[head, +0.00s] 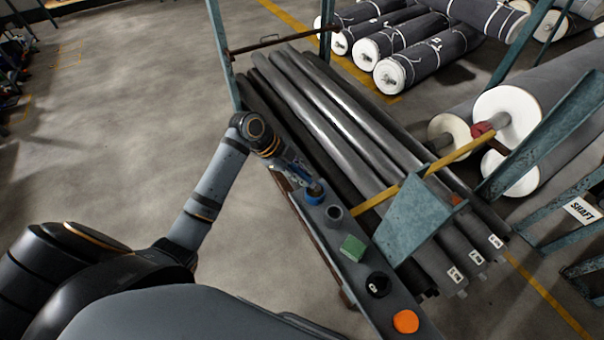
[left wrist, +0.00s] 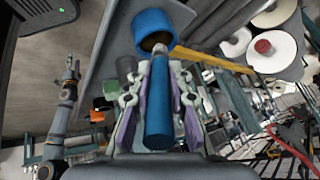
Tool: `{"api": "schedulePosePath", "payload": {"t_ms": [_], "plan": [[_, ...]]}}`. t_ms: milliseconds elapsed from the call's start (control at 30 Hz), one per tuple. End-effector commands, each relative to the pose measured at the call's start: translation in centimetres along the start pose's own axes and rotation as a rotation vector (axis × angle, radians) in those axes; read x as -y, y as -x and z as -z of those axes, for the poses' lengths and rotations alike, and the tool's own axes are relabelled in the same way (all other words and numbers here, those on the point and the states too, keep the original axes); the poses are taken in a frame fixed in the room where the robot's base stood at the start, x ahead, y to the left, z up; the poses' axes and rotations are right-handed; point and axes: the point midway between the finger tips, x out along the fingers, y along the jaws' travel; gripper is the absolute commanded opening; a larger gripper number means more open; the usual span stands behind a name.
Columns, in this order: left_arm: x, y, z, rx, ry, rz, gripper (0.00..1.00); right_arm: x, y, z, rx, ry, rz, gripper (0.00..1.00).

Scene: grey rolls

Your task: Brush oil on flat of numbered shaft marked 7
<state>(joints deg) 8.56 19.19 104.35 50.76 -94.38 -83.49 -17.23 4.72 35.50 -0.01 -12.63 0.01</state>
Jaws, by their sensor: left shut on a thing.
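My left gripper (head: 306,184) is shut on a blue brush handle (left wrist: 158,112), which stands between the fingers in the left wrist view. The handle's far end points at the mouth of a blue pot (left wrist: 152,22). The pot also shows in the head view (head: 314,197), on a narrow grey shelf. The brush's bristles are hidden, and I cannot tell whether they touch the oil. Long grey shafts (head: 345,125) lie side by side on the rack, with white tags (head: 456,275) at their near ends. The tag numbers are too small to read. My right gripper (left wrist: 72,70) appears small in the left wrist view.
The shelf (head: 328,234) also holds a grey cup (head: 333,213), a green block (head: 352,248), a black round item (head: 377,284) and an orange disc (head: 405,321). A teal bracket (head: 412,218) and yellow bar (head: 378,201) cross over the shafts.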

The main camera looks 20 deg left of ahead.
Motion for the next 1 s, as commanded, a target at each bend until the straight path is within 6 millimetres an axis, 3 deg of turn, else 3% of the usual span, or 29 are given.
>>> {"api": "schedulePosePath", "payload": {"t_ms": [1000], "plan": [[-0.22,-0.70,-0.41,0.000,0.000,0.000,0.00,0.40,-0.49,0.03,-0.002,-0.002,0.004,0.43]]}}
